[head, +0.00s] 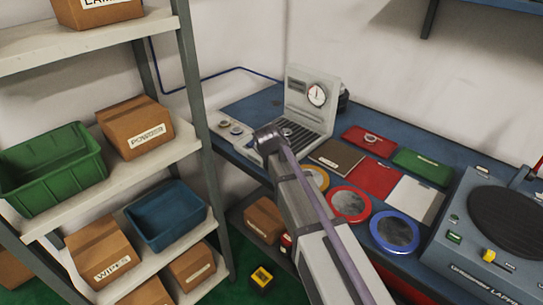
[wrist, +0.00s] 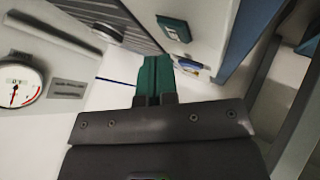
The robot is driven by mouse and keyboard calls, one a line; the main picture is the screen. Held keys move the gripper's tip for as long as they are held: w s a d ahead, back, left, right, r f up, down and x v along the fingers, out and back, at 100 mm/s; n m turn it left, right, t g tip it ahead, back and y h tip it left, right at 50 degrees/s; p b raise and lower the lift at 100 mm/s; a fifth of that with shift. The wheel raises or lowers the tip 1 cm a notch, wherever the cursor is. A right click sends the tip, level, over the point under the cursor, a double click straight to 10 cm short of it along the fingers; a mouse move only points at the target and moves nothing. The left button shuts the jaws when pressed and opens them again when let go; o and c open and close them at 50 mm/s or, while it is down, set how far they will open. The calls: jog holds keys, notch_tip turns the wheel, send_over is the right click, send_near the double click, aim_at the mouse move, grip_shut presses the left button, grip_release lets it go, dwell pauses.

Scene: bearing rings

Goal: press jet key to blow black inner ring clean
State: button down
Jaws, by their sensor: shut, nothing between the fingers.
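The jet station (head: 314,92) is a pale unit with a round gauge (head: 317,94) and a dark slatted grille (head: 302,136), at the back of the bench. In the wrist view the gauge (wrist: 18,83) is at left. A dark round piece (wrist: 106,32) lies at the grille's edge; it may be the black inner ring, but I cannot tell surely. A green key (wrist: 174,28) sits on the pale panel beyond my fingertips. My gripper (wrist: 154,62) is shut and empty, its teal fingers together and apart from the key in the picture. In the head view my arm hides the fingers.
Red, blue and yellow-rimmed dishes stand at the bench front, including a red one (head: 348,203). A red pad (head: 367,137) holds a metal ring. A lapping machine (head: 490,235) is at right. A shelf (head: 190,100) with boxes and bins stands close at left.

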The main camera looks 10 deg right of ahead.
jog(key=shift+f, duration=0.1)
jog(key=shift+f+b, duration=0.3)
jog(key=shift+b, duration=0.1)
jog(key=shift+f+b, duration=0.35)
dwell(0.3)
jog(key=shift+r, duration=0.15)
jog(key=shift+r+p, duration=0.6)
jog(key=shift+p, duration=0.15)
notch_tip(320, 180, up, 5)
jog(key=p, duration=0.5)
jog(key=shift+r, duration=0.15)
dwell(0.4)
